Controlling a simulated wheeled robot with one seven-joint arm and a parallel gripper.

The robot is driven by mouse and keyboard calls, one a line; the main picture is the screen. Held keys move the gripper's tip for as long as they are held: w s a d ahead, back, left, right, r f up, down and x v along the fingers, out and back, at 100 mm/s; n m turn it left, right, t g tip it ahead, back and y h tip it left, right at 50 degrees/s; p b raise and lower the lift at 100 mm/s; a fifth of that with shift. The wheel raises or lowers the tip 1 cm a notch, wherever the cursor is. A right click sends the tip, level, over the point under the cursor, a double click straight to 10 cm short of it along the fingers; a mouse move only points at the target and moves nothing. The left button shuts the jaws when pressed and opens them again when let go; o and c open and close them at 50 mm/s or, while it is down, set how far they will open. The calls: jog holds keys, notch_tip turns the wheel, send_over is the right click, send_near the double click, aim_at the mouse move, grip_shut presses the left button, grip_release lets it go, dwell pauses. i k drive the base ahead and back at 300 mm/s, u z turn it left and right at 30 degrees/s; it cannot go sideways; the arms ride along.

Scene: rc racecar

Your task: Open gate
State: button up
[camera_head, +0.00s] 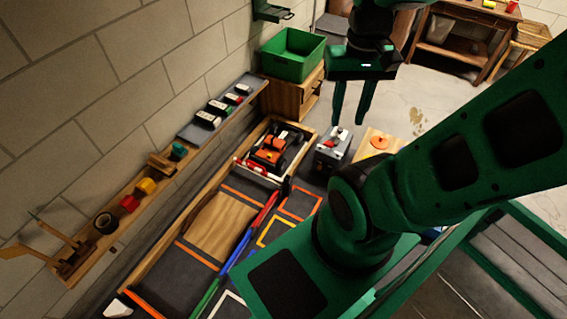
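A red-and-white bar (258,172), which looks like the gate, lies across the front of a wooden-walled bay at the far end of the track table. An orange and black toy racecar (270,150) sits in the bay behind the bar. My gripper (348,122) hangs fingers-down above and to the right of the bay. Its two fingers are apart with nothing visible between them. A grey box (332,150) with a small red-and-white part on top stands below the gripper, right of the bay. I cannot tell whether they touch.
A wooden board with an orange disc (379,142) lies right of the grey box. A green bin (293,54) stands behind on a wooden crate. Wall shelves (130,215) with small items run along the left. My arm hides part of the table's right side.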

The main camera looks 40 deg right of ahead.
aim_at(246, 164)
jog(key=u, duration=0.9)
jog(key=k, duration=1)
jog(key=z, duration=0.8)
jog(key=i, duration=1.6)
